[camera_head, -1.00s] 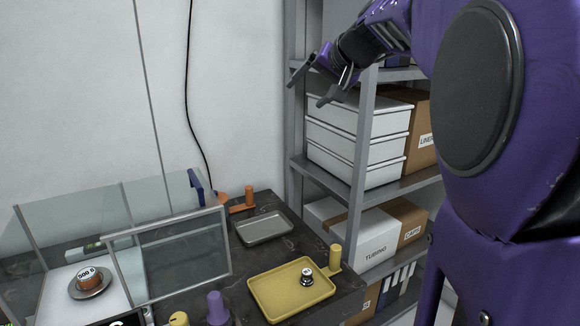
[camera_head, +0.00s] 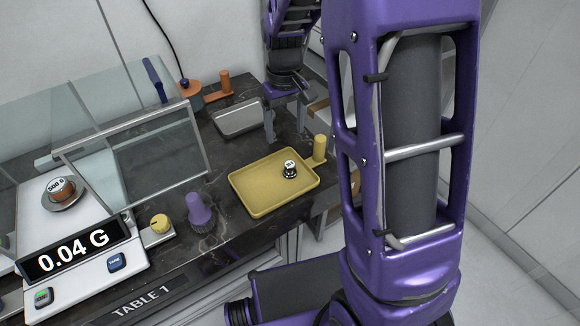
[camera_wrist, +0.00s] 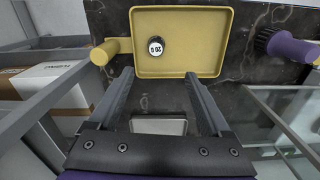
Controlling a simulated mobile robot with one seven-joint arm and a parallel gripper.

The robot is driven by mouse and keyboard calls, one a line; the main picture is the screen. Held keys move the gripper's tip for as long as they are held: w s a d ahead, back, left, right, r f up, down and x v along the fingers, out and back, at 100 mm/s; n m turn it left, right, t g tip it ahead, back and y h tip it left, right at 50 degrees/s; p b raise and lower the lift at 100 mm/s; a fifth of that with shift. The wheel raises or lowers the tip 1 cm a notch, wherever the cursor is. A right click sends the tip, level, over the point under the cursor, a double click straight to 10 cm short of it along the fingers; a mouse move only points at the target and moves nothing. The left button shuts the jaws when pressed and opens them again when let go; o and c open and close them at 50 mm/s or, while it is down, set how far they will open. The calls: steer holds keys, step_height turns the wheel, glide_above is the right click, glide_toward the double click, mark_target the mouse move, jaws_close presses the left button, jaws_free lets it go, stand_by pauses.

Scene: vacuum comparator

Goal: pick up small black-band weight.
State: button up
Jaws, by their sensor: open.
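The small black-band weight (camera_head: 290,170) stands upright on the yellow tray (camera_head: 250,207), near the tray's right side. It has a white labelled top and a dark band. In the wrist view the weight (camera_wrist: 156,46) sits in the tray (camera_wrist: 205,72), ahead of the fingertips and between their lines. My gripper (camera_head: 285,125) hangs with its fingers down above the dark table, behind the tray. In the wrist view my gripper (camera_wrist: 158,77) is open and empty, its fingertips apart from the weight.
A yellow post handle (camera_head: 320,148) stands at the tray's right. A grey metal tray (camera_head: 238,118) lies behind. A purple knobbed tool (camera_head: 200,212) and the glass-walled balance (camera_head: 75,225), reading 0.04 G with a 500 G weight (camera_head: 60,188), are to the left.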

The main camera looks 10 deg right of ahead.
mark_target(289, 163)
step_height(289, 163, down, 8)
steer(key=shift+b, duration=0.5)
steer(key=f, duration=0.3)
steer(key=d+f+b, duration=0.1)
steer(key=f, duration=0.1)
steer(key=shift+s+f, duration=0.1)
jaws_close()
